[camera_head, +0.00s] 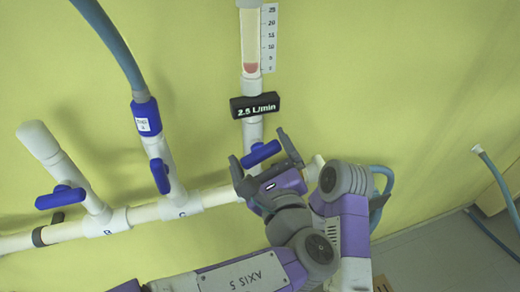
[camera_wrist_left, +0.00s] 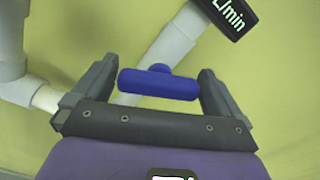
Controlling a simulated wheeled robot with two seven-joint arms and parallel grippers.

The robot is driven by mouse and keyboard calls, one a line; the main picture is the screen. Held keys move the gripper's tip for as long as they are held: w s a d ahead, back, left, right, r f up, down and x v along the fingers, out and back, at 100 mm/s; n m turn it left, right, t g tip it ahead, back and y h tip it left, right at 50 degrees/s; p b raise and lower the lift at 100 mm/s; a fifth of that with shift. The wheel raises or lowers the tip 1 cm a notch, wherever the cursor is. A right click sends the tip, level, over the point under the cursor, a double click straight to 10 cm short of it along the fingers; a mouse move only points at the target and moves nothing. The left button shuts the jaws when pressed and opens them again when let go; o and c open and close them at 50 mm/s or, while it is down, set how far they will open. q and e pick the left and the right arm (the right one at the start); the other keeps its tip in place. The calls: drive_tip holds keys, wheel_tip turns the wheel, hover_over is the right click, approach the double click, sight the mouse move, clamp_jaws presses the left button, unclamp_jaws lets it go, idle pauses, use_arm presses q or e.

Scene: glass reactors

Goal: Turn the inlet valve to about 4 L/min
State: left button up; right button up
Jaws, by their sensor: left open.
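The inlet valve's blue handle (camera_head: 262,153) sits on a white vertical pipe below a black display (camera_head: 254,106) reading 2.5 L/min. Above it, a clear flow tube (camera_head: 250,40) with a reddish float near the bottom stands beside a printed scale. My left gripper (camera_head: 257,145) is open, with one finger on each side of the handle. In the left wrist view the blue handle (camera_wrist_left: 158,84) lies crosswise between the fingers, its left end close to the left finger; I cannot tell whether they touch. My right gripper is not in view.
A white horizontal pipe (camera_head: 150,211) runs along the yellow-green wall. To the left are two more blue valve handles (camera_head: 160,176) (camera_head: 60,198) on branch pipes. A blue hose (camera_head: 110,40) rises from the middle branch. Another hose (camera_head: 497,183) hangs at the right.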

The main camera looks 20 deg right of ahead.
use_arm(q)
drive_tip(key=shift+w, duration=0.1)
drive_tip(key=c, duration=0.7)
drive_tip(key=shift+f+n+b, duration=0.1)
drive_tip(key=shift+n+b, duration=0.5)
drive_tip(key=shift+b, duration=0.4)
drive_tip(key=o, duration=0.7)
drive_tip(key=s, duration=0.7)
drive_tip(key=shift+s+b, duration=0.3)
drive_tip(key=shift+b, duration=0.05)
drive_tip(key=shift+d, duration=0.1)
